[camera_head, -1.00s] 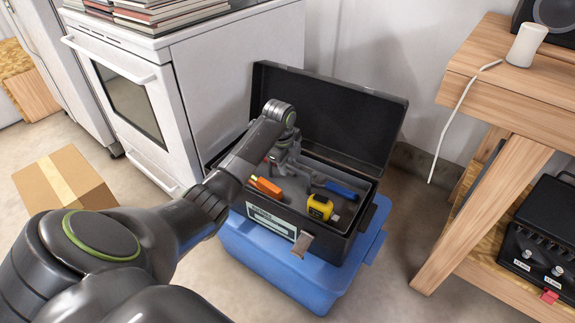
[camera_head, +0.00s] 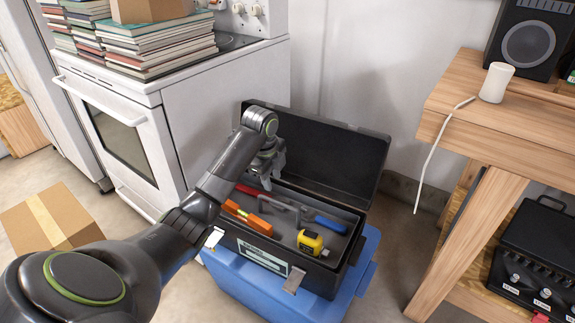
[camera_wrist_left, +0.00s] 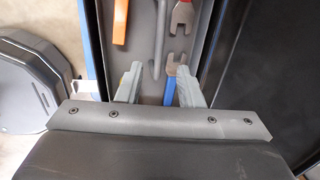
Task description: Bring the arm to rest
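My left arm (camera_head: 215,190) reaches in from the lower left of the head view. My left gripper (camera_head: 268,174) hangs above the back left of the open black toolbox (camera_head: 270,252), fingers pointing down. In the left wrist view my left gripper (camera_wrist_left: 158,78) has its two fingers apart with nothing clasped. A blue-handled tool (camera_wrist_left: 171,92) shows below, between the fingers. The toolbox holds a red wrench (camera_head: 228,187), an orange tool (camera_head: 248,217), a grey tool, a blue-handled tool (camera_head: 331,224) and a yellow tape measure (camera_head: 311,243). My right gripper is not in view.
The toolbox lid (camera_head: 325,155) stands open against the wall. A blue bin (camera_head: 325,305) is under the toolbox. A white stove (camera_head: 180,110) with stacked books stands left. A cardboard box (camera_head: 50,215) is on the floor. A wooden workbench (camera_head: 490,140) is right.

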